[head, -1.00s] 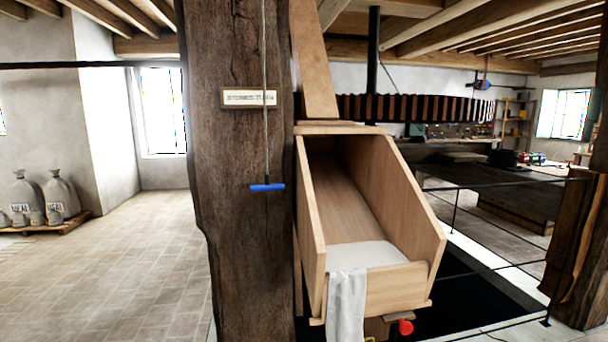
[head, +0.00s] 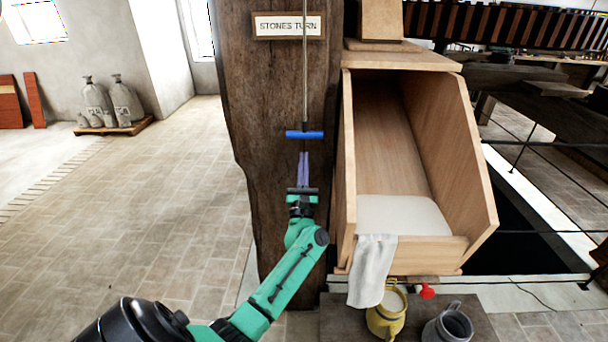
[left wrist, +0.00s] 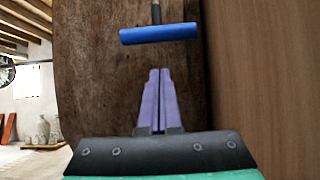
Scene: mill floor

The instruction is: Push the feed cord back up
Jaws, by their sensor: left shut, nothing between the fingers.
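The feed cord (head: 305,80) hangs down the front of the dark wooden post and ends in a blue crossbar handle (head: 304,134). The handle also shows near the top of the left wrist view (left wrist: 158,34), level and hanging from a short dark stem. My left gripper (head: 304,155) is just below the handle, pointing up, with its purple fingers shut and empty. In the left wrist view its fingertips (left wrist: 159,71) are below the blue bar with a visible gap. My right gripper is not in view.
A wooden chute (head: 420,150) with a white cloth (head: 372,268) over its lip stands right of the post (head: 245,120). A yellow jug (head: 386,315) and a grey jug (head: 447,326) stand on a low surface below. A sign (head: 288,25) reads "STONES TURN".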

